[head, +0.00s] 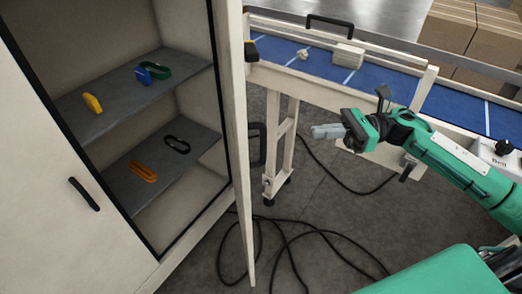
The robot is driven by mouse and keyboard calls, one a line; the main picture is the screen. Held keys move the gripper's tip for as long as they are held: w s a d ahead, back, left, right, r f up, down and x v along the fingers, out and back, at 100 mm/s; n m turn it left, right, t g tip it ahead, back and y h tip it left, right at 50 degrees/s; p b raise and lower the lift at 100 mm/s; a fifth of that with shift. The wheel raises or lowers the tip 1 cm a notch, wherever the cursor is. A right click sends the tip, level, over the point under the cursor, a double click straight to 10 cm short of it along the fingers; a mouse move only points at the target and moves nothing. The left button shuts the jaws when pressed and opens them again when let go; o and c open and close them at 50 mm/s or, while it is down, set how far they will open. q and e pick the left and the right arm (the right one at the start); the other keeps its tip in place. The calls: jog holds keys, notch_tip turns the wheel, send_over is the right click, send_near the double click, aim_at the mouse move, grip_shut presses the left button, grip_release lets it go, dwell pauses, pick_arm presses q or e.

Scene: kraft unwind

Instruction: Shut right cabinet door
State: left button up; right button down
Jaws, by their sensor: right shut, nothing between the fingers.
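The cabinet stands at the left with its right half open. The right cabinet door (238,160) is swung out and seen nearly edge-on, with its black handle (258,145) on the side facing my right arm. The left cabinet door (60,190) is closed and has a black handle (84,194). My right gripper (322,131) is shut and empty, to the right of the open door and apart from it. My left gripper is not in view.
Yellow (92,102), blue (143,75) and green (157,70) items lie on the upper shelf; orange (142,171) and black (177,144) items on the lower. A blue-topped conveyor table (385,93) stands behind my right arm. Black cables (290,235) lie on the floor.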

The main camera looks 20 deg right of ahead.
aim_at(262, 144)
jog(key=shift+n+g, duration=0.7)
jog(key=shift+n, duration=0.2)
jog(key=a+p, duration=0.2)
jog(key=a, duration=0.2)
jog(key=a+p, duration=0.3)
jog(key=a, duration=0.2)
jog(key=a+p, duration=0.2)
jog(key=a, duration=0.3)
jog(key=shift+a+r, duration=0.2)
jog(key=shift+r, duration=0.15)
jog(key=shift+f, duration=0.1)
